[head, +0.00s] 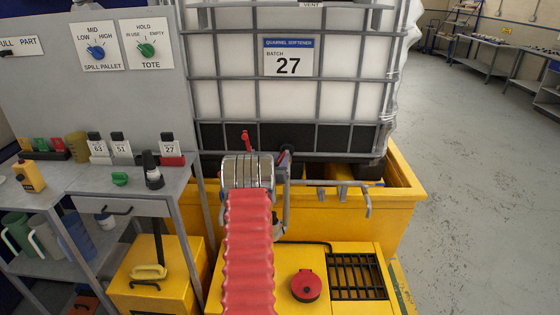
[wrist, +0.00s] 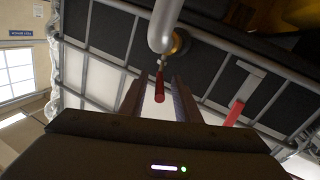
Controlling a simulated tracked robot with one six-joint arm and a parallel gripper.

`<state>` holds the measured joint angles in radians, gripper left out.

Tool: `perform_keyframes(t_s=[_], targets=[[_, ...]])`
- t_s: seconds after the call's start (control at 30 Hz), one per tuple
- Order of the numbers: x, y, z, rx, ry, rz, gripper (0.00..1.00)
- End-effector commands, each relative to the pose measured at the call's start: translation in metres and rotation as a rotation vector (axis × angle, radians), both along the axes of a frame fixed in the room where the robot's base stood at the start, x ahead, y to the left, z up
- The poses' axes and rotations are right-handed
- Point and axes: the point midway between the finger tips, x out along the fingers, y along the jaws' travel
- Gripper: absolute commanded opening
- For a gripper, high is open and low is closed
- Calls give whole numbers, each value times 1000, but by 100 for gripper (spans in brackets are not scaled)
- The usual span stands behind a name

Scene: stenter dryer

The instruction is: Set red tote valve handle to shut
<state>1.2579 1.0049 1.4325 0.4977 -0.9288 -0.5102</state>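The white caged tote (head: 232,100), labelled batch 27, stands in the yellow spill pallet (head: 400,205). A red handle (head: 246,140) points up at its dark lower front in the head view. The wrist view shows a red grip (wrist: 159,88) on a thin stem below a grey pipe, and a separate flat bar with a red end (wrist: 232,113) to the right. I cannot tell which matches the head view's handle. My gripper (wrist: 163,84) has its two dark fingers apart, with the red grip appearing between them; contact cannot be told. My wrist hides the fingers in the head view.
A panel (head: 125,46) with blue and green knobs stands left, above a grey bench (head: 85,182) holding bottles and numbered blocks. In front are a red round cap (head: 306,285) and black grate (head: 357,277). Grey hooked pipes (head: 335,184) lie right of my wrist. The right floor is clear.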

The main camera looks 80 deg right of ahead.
Motion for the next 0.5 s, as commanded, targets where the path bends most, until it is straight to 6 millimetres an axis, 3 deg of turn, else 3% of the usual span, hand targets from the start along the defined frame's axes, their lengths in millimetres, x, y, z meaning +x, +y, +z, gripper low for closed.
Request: perform_keyframes(t_s=[0.07,0.5], targets=[[0,0,0,0,0,0,30],[1,0,0,-1,0,1,0]])
